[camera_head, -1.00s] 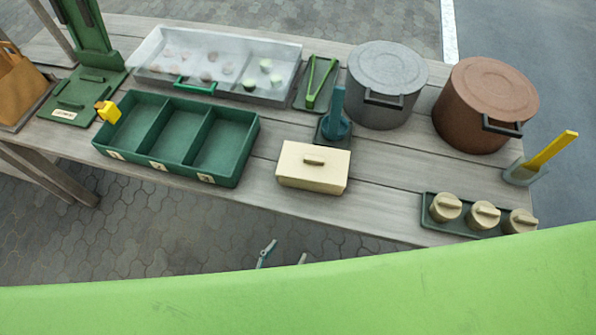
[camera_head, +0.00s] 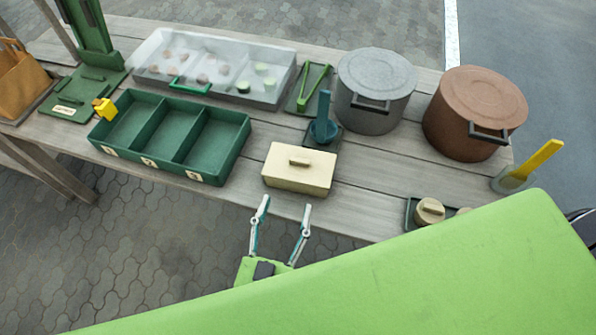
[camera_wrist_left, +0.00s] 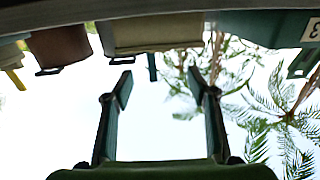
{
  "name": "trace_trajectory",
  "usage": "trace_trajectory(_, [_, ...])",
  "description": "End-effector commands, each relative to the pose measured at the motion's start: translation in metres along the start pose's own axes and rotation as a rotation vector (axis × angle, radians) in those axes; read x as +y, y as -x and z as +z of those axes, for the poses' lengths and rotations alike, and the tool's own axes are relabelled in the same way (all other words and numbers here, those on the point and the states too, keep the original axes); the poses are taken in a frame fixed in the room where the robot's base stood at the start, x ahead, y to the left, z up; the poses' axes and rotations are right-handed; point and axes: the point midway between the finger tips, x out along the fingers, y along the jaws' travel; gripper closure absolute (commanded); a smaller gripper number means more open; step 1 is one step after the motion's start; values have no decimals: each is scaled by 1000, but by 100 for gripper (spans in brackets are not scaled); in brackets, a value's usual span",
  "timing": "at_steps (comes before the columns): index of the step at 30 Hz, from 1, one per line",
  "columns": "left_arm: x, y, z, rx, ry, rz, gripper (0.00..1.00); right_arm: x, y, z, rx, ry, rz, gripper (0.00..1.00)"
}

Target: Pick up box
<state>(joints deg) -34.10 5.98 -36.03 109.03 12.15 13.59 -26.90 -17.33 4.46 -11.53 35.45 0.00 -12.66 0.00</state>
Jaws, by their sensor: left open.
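The cream box (camera_head: 298,172) with a small bar handle on its lid sits near the front edge of the wooden table in the head view. My left gripper (camera_head: 286,207) is open and empty, its fingers pointing up toward the front of the box from just outside the table edge. The gripper is apart from the box. In the left wrist view, which looks upside down, the box (camera_wrist_left: 165,32) hangs at the top, beyond the open fingers (camera_wrist_left: 160,88). My right gripper is not in view.
The green three-compartment tray (camera_head: 172,172) stands left of the box. The blue-handled tool (camera_head: 323,118) stands behind it, with the grey pot (camera_head: 374,92) and brown pot (camera_head: 474,112) to the right. The table (camera_head: 360,205) is bare just right of the box.

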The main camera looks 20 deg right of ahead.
Motion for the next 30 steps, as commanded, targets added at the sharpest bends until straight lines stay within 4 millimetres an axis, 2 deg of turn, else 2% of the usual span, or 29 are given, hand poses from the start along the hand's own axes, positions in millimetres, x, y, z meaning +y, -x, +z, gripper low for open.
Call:
trace_trajectory(3, [0,-26,-2,3,-2,-1,47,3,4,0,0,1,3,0])
trace_trajectory(9, [0,-57,-1,0,0,0,47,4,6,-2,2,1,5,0])
trace_trajectory(14, [0,-67,0,0,0,0,47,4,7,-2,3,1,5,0])
trace_trajectory(24, [0,-113,0,0,0,0,47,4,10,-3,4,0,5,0])
trace_trajectory(30, [0,-119,1,-2,0,1,47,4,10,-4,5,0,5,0])
